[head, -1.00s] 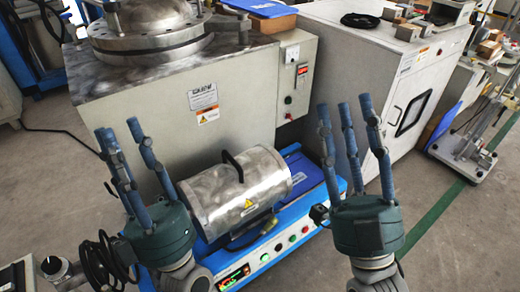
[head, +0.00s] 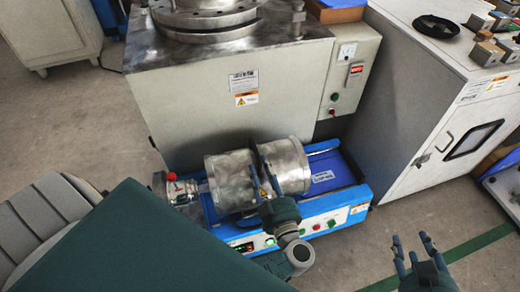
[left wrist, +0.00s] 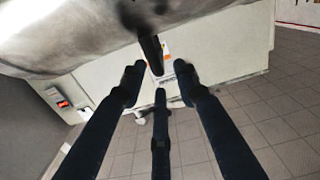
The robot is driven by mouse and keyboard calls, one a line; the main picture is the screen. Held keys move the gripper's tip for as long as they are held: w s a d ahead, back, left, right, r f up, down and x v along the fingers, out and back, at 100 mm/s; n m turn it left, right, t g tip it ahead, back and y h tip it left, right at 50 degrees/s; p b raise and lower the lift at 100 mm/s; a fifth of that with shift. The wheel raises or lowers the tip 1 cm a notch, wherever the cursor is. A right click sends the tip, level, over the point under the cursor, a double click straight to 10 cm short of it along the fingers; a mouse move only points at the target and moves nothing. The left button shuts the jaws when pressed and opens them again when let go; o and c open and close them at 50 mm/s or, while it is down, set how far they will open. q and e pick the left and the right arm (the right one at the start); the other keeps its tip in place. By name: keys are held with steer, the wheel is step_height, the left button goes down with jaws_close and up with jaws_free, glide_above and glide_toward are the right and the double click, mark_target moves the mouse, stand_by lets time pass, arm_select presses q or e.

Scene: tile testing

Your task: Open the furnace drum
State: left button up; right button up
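The furnace drum (head: 232,182) is a silver metal cylinder lying on a blue base unit (head: 330,212). Its black handle (head: 268,168) crosses the drum's middle, and the drum looks closed. My left gripper (head: 264,188) is at the front of the drum by the handle. In the left wrist view, the left gripper's fingers (left wrist: 158,82) are spread around the free end of the dark handle (left wrist: 150,45), not closed on it; contact cannot be told. My right gripper (head: 416,246) is open and empty, low at the right, away from the drum.
A large grey cabinet (head: 190,110) stands behind the drum, with a control box (head: 350,75) on its right side. A white cabinet (head: 420,110) stands further right. My left arm hides the lower left. Free floor (head: 345,265) lies in front of the base unit.

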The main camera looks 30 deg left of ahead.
mark_target(259, 158)
arm_select(q)
steer(key=b+x, duration=0.1)
steer(key=x, duration=0.5)
steer(key=shift+w+a, duration=0.15)
steer(key=shift+w, duration=0.1)
steer(key=shift+w+a, duration=0.3)
steer(key=shift+a, duration=0.05)
arm_select(e)
steer(key=w+a+r+t+y, duration=0.1)
steer(key=w+a+r+t, duration=0.1)
steer(key=w+r+t, duration=0.2)
steer(key=shift+r, duration=1.85)
steer(key=shift+w, duration=0.1)
arm_select(q)
jaws_close()
